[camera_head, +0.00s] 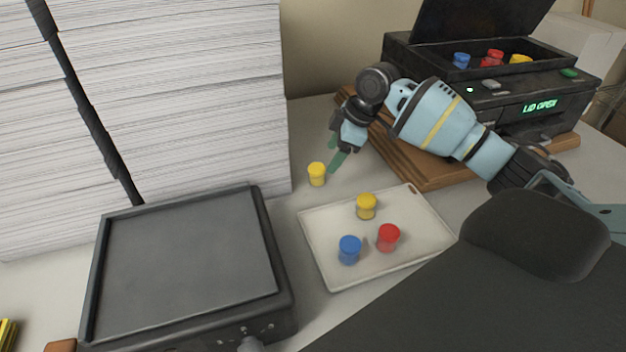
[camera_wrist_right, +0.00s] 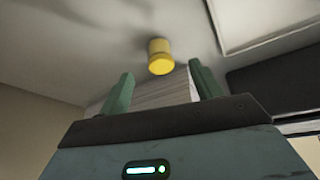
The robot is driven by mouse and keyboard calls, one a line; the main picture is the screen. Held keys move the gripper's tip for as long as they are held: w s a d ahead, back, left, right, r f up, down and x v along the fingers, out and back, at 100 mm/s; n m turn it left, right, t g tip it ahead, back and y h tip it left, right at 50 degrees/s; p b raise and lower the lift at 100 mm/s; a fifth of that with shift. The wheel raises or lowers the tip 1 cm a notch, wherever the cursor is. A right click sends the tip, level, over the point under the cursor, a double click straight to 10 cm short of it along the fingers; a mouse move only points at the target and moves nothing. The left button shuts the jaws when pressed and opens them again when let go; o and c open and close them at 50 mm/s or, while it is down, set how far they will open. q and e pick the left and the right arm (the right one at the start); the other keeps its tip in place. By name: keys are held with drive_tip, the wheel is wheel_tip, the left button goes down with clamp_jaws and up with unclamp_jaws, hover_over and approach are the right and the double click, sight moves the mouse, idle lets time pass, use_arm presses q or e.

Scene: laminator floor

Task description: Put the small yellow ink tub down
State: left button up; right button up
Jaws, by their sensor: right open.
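A small yellow ink tub (camera_head: 317,174) stands upright on the table between the paper stack and the white tray. It also shows in the right wrist view (camera_wrist_right: 160,56), ahead of the fingertips. My right gripper (camera_head: 336,152) is open and empty, with its fingers close to this tub. In the right wrist view the two green fingers (camera_wrist_right: 158,82) are spread apart and nothing is between them. Another yellow tub (camera_head: 366,206) stands on the white tray (camera_head: 322,264) with a blue tub (camera_head: 349,250) and a red tub (camera_head: 388,238). My left gripper is not in view.
A tall paper stack (camera_head: 190,90) stands at the left, behind a dark flat-topped machine (camera_head: 185,260). A black machine (camera_head: 540,110) with a raised lid reads "LID OPEN" and holds several coloured tubs. It sits on a wooden board (camera_head: 425,176). Bare table lies around the near tub.

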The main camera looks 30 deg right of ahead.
sight(319, 167)
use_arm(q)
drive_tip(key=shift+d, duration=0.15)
use_arm(e)
drive_tip(key=shift+w+d+f, duration=0.1)
drive_tip(key=shift+d+f, duration=0.05)
drive_tip(key=shift+f, duration=0.05)
drive_tip(key=shift+x, duration=1.1)
drive_tip(key=shift+a+x, duration=0.2)
drive_tip(key=shift+x, duration=1.15)
drive_tip(key=shift+a+x, duration=0.15)
drive_tip(key=shift+x, duration=1.2)
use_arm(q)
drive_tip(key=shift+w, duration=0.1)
use_arm(e)
drive_tip(key=shift+w+r, duration=0.15)
drive_tip(key=shift+r, duration=0.05)
drive_tip(key=c, duration=1.2)
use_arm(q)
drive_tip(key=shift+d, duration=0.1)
use_arm(e)
drive_tip(key=shift+r, duration=0.15)
